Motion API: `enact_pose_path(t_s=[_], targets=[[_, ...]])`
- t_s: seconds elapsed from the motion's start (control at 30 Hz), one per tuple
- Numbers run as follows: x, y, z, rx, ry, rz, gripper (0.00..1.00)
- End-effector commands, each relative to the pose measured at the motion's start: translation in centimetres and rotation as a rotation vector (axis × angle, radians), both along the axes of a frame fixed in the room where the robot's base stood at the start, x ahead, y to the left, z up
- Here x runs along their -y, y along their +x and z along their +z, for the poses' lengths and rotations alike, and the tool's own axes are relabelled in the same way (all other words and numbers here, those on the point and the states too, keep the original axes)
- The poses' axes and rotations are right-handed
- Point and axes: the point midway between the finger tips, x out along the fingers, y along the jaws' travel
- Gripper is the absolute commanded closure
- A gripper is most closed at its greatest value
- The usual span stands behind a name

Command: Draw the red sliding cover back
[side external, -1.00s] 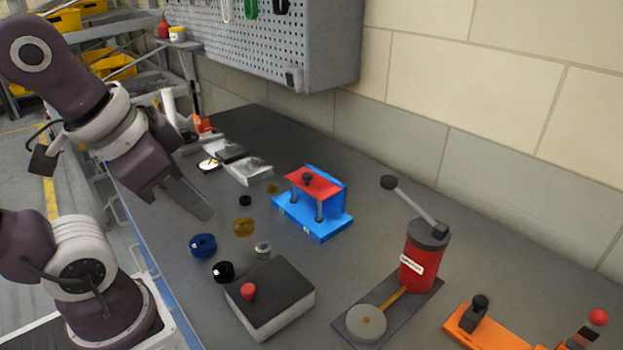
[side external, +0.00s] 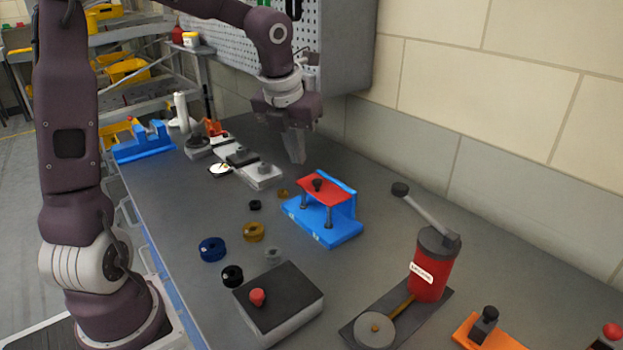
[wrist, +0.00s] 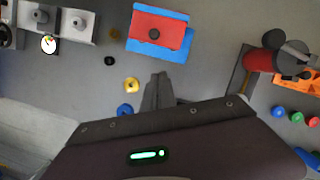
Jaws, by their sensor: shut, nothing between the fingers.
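The red sliding cover (side external: 322,189) is a flat red plate with a black knob (side external: 317,184), set on a blue fixture (side external: 335,238) with a blue back wall and thin posts. In the wrist view the red cover (wrist: 158,22) lies near the top, with its knob around the middle of it. In the wrist view my gripper's fingers (wrist: 158,80) show below the fixture.
A grey box with a red button (side external: 257,297) stands nearer. A red cylinder press (side external: 433,266) stands at right. A pegboard cabinet hangs behind my arm.

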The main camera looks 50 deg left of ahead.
Motion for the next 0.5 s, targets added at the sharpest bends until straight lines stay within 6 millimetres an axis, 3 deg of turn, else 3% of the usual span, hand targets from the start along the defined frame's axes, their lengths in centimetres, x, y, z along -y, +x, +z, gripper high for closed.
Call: enact_pose_path(t_s=[0.27, 0.5], targets=[[-0.1, 0.2, -0.8, -0.002, 0.0, 0.001, 1.0], [-0.6, 1.4, -5.5, -0.006, -0.002, 0.0, 1.0]])
